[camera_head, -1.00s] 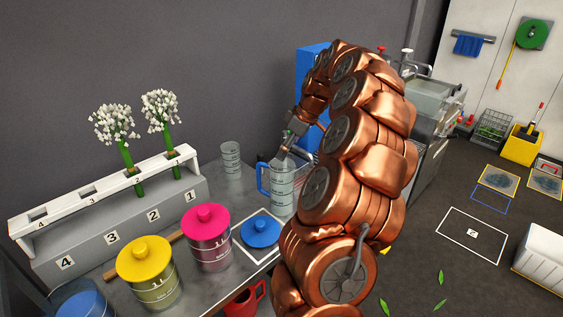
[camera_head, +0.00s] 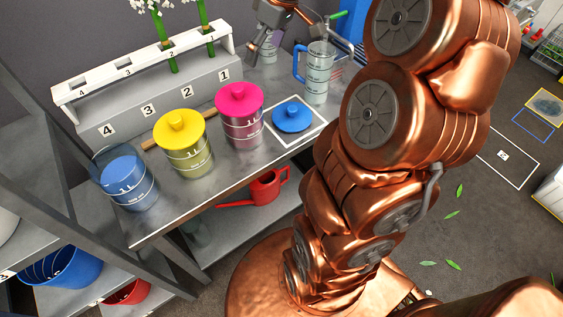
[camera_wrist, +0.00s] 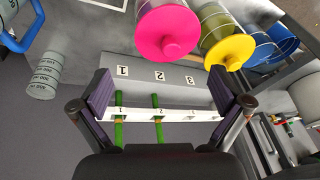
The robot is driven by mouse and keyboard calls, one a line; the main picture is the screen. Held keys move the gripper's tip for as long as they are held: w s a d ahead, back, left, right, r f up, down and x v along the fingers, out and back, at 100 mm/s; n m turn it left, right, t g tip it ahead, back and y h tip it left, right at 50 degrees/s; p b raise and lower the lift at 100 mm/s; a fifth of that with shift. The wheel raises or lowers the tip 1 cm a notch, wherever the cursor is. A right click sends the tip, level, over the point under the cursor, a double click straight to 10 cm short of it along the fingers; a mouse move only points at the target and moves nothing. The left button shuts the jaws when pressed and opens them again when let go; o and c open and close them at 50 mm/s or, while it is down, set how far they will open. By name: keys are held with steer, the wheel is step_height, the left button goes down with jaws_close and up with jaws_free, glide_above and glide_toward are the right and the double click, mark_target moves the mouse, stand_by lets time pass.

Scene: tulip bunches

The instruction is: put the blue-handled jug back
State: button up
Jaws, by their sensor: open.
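The blue-handled jug (camera_head: 317,78) is clear with graduation marks. It stands upright on the metal bench, behind and right of the blue lid (camera_head: 292,117), with its blue handle facing left. In the wrist view its blue handle (camera_wrist: 27,38) shows at the upper left, with the body mostly cut off. My gripper (camera_head: 266,42) is open, above the bench to the left of the jug and apart from it. In the wrist view my gripper (camera_wrist: 163,98) has empty space between its fingers, with the numbered white rack (camera_wrist: 175,114) beyond.
The blue lid lies in a white-outlined square on the bench. Pink-lidded (camera_head: 240,115), yellow-lidded (camera_head: 183,142) and blue (camera_head: 125,178) jars line the bench's front. The tulip rack (camera_head: 150,68) stands behind them. A clear beaker (camera_wrist: 45,75) shows in the wrist view. A red watering can (camera_head: 265,187) sits below.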

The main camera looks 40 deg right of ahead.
steer(key=s+a+f+m+g+h, duration=0.1)
steer(key=s+a+f+g, duration=0.1)
steer(key=s+a, duration=0.6)
steer(key=s+a+f+m+g+h, duration=0.1)
steer(key=s+a+f, duration=0.2)
steer(key=s+a, duration=0.5)
steer(key=s+f+m+g, duration=0.1)
steer(key=s+f+m, duration=0.1)
steer(key=s, duration=0.8)
steer(key=shift+s+d+f+m+h, duration=0.2)
steer(key=shift+d+f+m+h, duration=0.15)
steer(key=shift+f, duration=0.45)
steer(key=shift+r, duration=0.1)
step_height(320, 180, up, 2)
steer(key=shift+r+p, duration=0.1)
steer(key=shift+p, duration=1.05)
